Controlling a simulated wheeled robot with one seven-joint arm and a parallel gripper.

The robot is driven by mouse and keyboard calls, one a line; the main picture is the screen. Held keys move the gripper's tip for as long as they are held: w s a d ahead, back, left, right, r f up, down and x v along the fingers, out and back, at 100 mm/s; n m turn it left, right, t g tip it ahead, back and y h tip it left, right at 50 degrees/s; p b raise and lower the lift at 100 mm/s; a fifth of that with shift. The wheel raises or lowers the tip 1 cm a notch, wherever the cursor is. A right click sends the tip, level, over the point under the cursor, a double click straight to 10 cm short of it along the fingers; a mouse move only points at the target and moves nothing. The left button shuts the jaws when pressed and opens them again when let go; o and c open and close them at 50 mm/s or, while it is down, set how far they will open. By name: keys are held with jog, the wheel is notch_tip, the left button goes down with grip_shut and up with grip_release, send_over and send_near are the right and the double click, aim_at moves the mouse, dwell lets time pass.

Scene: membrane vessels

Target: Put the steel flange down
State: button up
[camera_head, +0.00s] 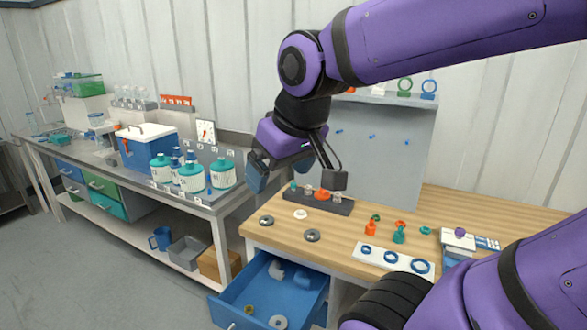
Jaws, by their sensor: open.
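My gripper (296,178) hangs above the back left part of the wooden bench (345,235), its two fingers spread wide apart. I see nothing held between the fingers. Two dark grey steel-looking discs with holes, one a flange (312,236) and the other a similar flange (266,221), lie flat near the bench's left end. A paler ring (301,214) lies behind them. I cannot tell which of these is the steel flange of the task. The gripper is above and behind the discs and apart from them.
A blue drawer (250,294) stands open below the bench, with several parts inside. A dark rack (332,204) with fittings stands behind the discs. Orange and green fittings and a white board (392,262) with blue rings lie to the right. Bottles (192,177) stand on the left bench.

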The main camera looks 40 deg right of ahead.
jog(key=shift+s+a+r, duration=0.1)
jog(key=shift+s+r, duration=0.1)
jog(key=shift+s, duration=0.4)
jog(key=shift+s+a+r, duration=0.1)
jog(key=shift+s+r, duration=0.15)
jog(key=shift+s, duration=0.4)
jog(key=shift+s+a+r, duration=0.1)
jog(key=shift+s+r, duration=0.1)
jog(key=shift+s, duration=0.4)
